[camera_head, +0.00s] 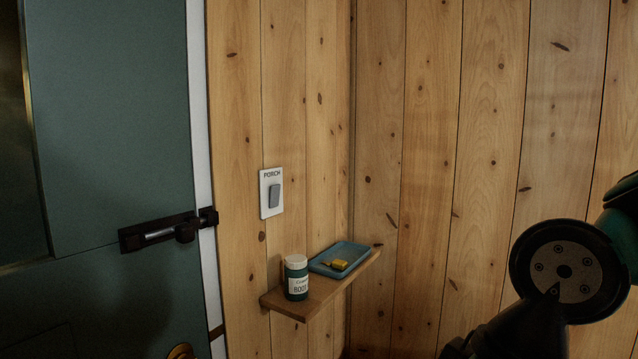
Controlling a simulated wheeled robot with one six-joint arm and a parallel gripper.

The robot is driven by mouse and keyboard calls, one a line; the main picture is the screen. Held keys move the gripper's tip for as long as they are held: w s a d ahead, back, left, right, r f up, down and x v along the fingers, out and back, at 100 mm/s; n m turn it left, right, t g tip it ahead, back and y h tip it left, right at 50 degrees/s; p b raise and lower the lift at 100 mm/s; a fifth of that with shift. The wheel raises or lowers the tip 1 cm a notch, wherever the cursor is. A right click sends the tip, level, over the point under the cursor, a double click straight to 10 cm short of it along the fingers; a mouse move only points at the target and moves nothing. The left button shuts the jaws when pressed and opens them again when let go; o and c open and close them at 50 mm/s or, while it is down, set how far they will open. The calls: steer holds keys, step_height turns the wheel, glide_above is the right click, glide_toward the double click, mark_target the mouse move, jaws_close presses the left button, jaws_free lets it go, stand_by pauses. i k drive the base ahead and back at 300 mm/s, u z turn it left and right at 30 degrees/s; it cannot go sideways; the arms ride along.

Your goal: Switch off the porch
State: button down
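A white switch plate labelled "PORCH" (265,208) is fixed upright on the pine wall, just right of the door frame. It carries one grey rocker (274,195). I cannot tell from this view which way the rocker is tipped. My arm shows at the lower right, well apart from the switch. My gripper is not in view.
A dark green door (120,110) with a black bolt (165,232) stands at the left. Below the switch, a wooden shelf (322,298) juts out, bearing a labelled jar (297,279) and a blue tray (350,250) with a yellow object (339,265). The wall around the switch is bare.

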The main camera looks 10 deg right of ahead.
mark_target(274, 190)
steer(key=u, duration=0.05)
steer(key=i, duration=0.9)
steer(key=u, duration=0.4)
